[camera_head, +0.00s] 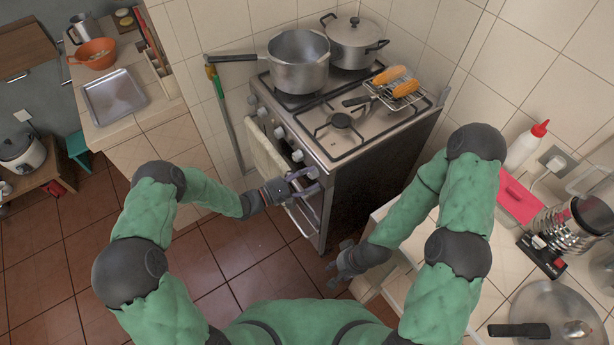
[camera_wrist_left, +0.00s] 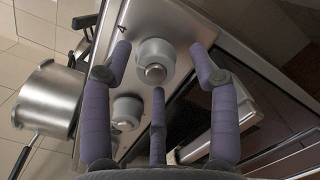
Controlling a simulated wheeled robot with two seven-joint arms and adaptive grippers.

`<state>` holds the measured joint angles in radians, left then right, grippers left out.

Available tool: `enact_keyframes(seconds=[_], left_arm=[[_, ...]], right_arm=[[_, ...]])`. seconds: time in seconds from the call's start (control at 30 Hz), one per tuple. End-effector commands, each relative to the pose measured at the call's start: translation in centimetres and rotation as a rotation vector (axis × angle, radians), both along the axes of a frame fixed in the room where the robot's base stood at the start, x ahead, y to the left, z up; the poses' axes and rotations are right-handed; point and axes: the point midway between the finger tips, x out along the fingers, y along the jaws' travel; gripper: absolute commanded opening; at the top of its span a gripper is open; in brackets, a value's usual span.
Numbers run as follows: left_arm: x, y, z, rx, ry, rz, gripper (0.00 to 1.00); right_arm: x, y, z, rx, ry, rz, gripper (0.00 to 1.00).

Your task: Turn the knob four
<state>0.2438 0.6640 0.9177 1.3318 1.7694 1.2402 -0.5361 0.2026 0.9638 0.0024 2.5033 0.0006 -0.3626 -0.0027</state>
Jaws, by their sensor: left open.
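The stove (camera_head: 375,135) has a row of round grey knobs on its slanted front panel, including one knob (camera_head: 297,155) near my left gripper (camera_head: 305,184). In the left wrist view, a knob (camera_wrist_left: 154,62) lies between the spread purple fingers of this gripper. The fingers are open around it, and I cannot tell whether any of them touches it. A second knob (camera_wrist_left: 127,112) shows lower left in that view, between the left and middle fingers. My right gripper (camera_head: 345,262) hangs low at the stove's right front, away from the knobs; its finger state is unclear.
An open pot (camera_head: 298,72) and a lidded pot (camera_head: 353,43) stand on the stove, beside a rack with corn (camera_head: 398,84). A towel (camera_head: 268,160) hangs on the stove's front. The right counter holds a red-capped bottle (camera_head: 524,148) and a pan lid (camera_head: 560,305). Tiled floor lies open on the left.

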Motion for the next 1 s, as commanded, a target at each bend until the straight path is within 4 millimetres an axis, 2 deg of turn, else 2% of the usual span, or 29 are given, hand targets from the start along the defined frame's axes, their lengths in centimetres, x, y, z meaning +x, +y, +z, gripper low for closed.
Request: enact_keyframes(seconds=[0.13,0.27,0.6,0.73,1.0], left_arm=[[0.0,0.4,0.1,0.0,-0.002,0.002,0.6],[-0.6,1.7,0.1,0.0,-0.002,0.004,0.6],[-3.8,7.5,-0.2,0.0,0.0,0.005,0.6],[-4.8,9.2,-0.3,0.0,0.0,0.004,0.6],[-5.7,10.6,-0.4,0.0,0.001,0.0,0.6]], right_arm=[[0.0,0.0,0.0,0.0,0.0,0.0,0.4],[0.0,0.0,0.0,0.0,0.0,0.0,0.4],[0.0,0.0,0.0,0.0,0.0,0.0,0.4],[0.0,0.0,0.0,0.0,0.0,0.0,0.4],[0.0,0.0,0.0,0.0,0.0,0.0,0.4]])
